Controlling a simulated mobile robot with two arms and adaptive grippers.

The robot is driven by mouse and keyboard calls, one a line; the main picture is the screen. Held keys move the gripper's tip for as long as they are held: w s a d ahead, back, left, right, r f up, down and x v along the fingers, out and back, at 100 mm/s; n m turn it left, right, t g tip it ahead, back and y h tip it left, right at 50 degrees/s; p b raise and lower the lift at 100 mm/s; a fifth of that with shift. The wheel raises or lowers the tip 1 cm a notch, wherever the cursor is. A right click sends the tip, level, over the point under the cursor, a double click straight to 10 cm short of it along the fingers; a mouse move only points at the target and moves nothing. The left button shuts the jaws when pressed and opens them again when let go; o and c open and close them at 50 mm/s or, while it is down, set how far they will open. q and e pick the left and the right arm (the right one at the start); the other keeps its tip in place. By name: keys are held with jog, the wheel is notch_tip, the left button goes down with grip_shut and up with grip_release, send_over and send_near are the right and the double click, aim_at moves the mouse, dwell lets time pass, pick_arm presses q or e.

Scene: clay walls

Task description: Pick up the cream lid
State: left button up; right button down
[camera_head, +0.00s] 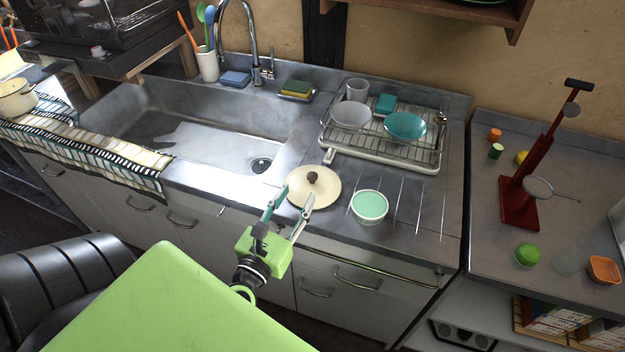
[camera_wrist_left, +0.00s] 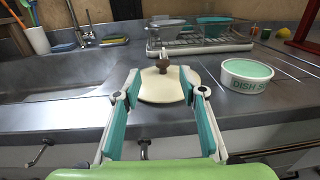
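The cream lid (camera_head: 322,190) is a round, flat disc with a dark brown knob on top. It lies on the metal counter, right of the sink and in front of the dish rack. In the left wrist view the lid (camera_wrist_left: 165,88) is straight ahead, just beyond the fingers. My left gripper (camera_head: 292,204) is green with teal fingers, spread open at the lid's near side. The wrist view shows the open fingers (camera_wrist_left: 160,100) with nothing gripped between them; whether they touch the lid cannot be told. My right gripper is not in view.
The sink (camera_head: 215,150) opens to the left. The grooved counter right of the white bowl is clear.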

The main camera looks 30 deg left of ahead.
aim_at(310, 179)
pick_arm(q)
jog(key=w, duration=0.2)
jog(key=w+p, duration=0.1)
jog(key=w, duration=0.3)
jog(key=shift+w+a+f+p, duration=0.1)
jog(key=shift+a+f+p, duration=0.05)
jog(key=shift+a+p, duration=0.25)
jog(key=shift+w+f, duration=0.1)
jog(key=shift+w, duration=0.25)
jog(key=shift+s, duration=0.1)
grip_shut()
